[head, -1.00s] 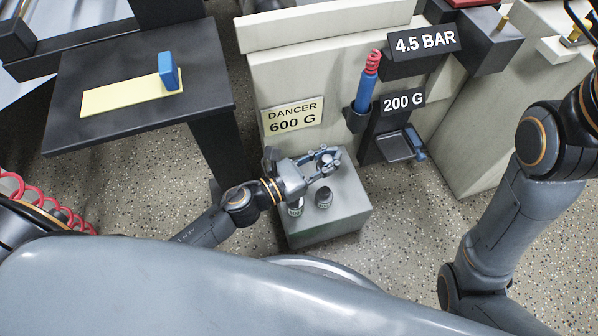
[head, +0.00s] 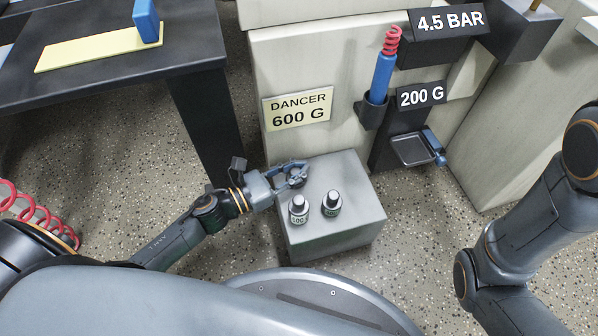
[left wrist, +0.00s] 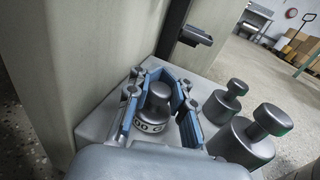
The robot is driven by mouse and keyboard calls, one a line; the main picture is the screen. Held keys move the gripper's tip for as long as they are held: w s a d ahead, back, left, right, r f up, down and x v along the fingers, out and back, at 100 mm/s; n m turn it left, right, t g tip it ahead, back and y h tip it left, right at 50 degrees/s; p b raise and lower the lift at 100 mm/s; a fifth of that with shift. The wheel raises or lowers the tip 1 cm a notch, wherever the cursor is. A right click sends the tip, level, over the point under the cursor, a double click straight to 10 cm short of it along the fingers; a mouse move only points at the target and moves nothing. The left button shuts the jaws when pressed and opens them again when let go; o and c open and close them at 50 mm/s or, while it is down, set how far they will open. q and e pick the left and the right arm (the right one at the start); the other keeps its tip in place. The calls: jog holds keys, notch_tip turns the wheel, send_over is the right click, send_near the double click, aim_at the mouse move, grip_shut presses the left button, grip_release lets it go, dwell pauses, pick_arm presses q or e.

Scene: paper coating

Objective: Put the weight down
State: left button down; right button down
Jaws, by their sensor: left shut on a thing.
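My left gripper (head: 292,174) is at the back left corner of the grey block (head: 350,176). It is shut on a dark metal weight (left wrist: 155,119), which stands upright between the blue-lined fingers in the left wrist view; its label is partly hidden and ends in "00 G". Whether its base touches the block cannot be told. Two other knobbed weights stand upright on the block, a left weight (head: 299,211) and a right weight (head: 332,204). They also show right of the gripper in the left wrist view. My right gripper is out of view.
A cream machine wall rises behind the block, with a "DANCER 600 G" sign (head: 298,108). A "200 G" sign (head: 421,95) is above a small empty tray (head: 411,150). A dark table (head: 110,85) stands at left. The block's right part is bare.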

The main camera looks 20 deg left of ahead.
pick_arm(q)
jog(key=shift+r, duration=0.15)
jog(key=c, duration=1.7)
grip_release()
jog(key=shift+f, duration=0.25)
jog(key=shift+c, duration=0.2)
jog(key=o, duration=0.6)
jog(key=shift+r, duration=0.1)
